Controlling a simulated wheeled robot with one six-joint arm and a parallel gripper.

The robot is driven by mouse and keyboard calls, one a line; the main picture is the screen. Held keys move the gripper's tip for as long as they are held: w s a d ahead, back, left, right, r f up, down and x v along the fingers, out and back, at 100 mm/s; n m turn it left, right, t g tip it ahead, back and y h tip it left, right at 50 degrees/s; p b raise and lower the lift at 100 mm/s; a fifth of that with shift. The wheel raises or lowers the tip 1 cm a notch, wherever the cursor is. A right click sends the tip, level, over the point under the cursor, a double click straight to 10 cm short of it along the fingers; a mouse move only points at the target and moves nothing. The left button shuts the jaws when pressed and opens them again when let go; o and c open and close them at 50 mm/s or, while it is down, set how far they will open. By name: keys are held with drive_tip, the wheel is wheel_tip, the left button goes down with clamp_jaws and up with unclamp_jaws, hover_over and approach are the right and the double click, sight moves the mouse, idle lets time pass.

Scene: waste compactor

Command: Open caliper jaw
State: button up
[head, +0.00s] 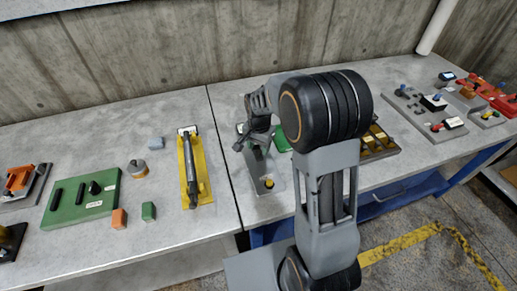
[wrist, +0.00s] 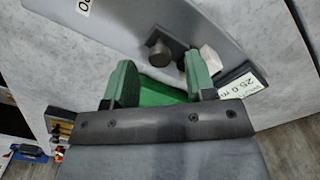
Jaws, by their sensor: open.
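A grey plate-like device, which looks like the caliper (wrist: 115,32), lies on the table across the top of the wrist view. It carries a dark round knob (wrist: 157,51), a small white block (wrist: 209,60) and a white readout marked "25.0 m", cut off at the edge (wrist: 243,85). My gripper (wrist: 160,67) is open, its two green-faced fingers apart, with the knob just beyond and between the tips. I cannot tell whether the right finger touches the knob or the white block. In the head view, my gripper (head: 257,142) is over a grey device (head: 265,178), partly hiding it.
A yellow tool with a black bar (head: 191,170) lies left of my gripper. A green board with black parts (head: 82,200) and small blocks are further left. A green piece (head: 281,140) and a brown tray (head: 378,143) are behind my arm. Bare table lies between them.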

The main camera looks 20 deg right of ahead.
drive_tip(key=shift+f, duration=0.95)
drive_tip(key=shift+c, duration=0.2)
clamp_jaws()
